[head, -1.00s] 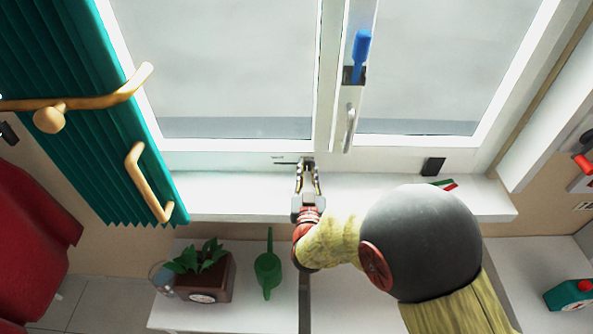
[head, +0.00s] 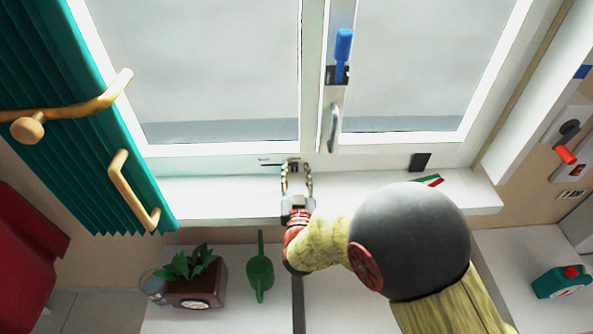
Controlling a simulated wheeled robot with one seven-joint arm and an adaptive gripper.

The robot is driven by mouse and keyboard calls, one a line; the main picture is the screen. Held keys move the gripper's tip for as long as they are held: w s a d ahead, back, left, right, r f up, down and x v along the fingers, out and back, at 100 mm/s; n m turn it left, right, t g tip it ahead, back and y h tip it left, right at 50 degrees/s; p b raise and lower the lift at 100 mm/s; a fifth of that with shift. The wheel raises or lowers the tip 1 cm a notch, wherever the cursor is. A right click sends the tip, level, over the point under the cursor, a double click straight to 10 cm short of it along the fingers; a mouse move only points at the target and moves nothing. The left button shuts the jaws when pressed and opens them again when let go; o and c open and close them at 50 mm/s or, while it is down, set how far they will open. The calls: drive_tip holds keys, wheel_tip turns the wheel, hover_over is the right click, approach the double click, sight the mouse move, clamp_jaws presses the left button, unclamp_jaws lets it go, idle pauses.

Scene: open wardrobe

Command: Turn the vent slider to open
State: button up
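My gripper (head: 296,172) points up toward the frame, over the white sill. Its two fingers are spread with a gap between them, and I see nothing held. The fingertips lie just right of the strip; I cannot tell whether they touch the slider's piece.
A blue handle (head: 343,52) and a pale window handle (head: 334,128) are above right. A dark block (head: 419,162) is on the frame at right. A green curtain (head: 95,120) hangs left. A potted plant (head: 195,285) and green watering can (head: 260,272) stand below the sill (head: 225,200).

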drive_tip(key=s, duration=1.1)
drive_tip(key=shift+s+d, duration=0.2)
drive_tip(key=shift+d, duration=0.15)
drive_tip(key=shift+w+r, duration=0.2)
drive_tip(key=shift+w, duration=0.1)
drive_tip(key=w+r+g, duration=0.1)
drive_tip(key=r+g+y, duration=0.1)
drive_tip(key=w+r+g, duration=0.1)
drive_tip(key=r, duration=0.1)
drive_tip(key=shift+w+d+y, duration=0.3)
drive_tip(key=shift+d, duration=0.1)
drive_tip(key=s+d+r+g+h, duration=0.1)
drive_tip(key=s+d+r+g, duration=0.3)
drive_tip(key=s+d, duration=0.5)
drive_tip(key=s+d+r+g+h, duration=0.1)
drive_tip(key=s+d+r+g, duration=0.3)
drive_tip(key=s+d, duration=0.5)
drive_tip(key=s+g, duration=0.1)
drive_tip(key=s, duration=0.4)
drive_tip(key=shift+s+d+r+m+h, duration=0.2)
drive_tip(key=shift+s+d+m+h, duration=0.1)
drive_tip(key=shift+d, duration=0.05)
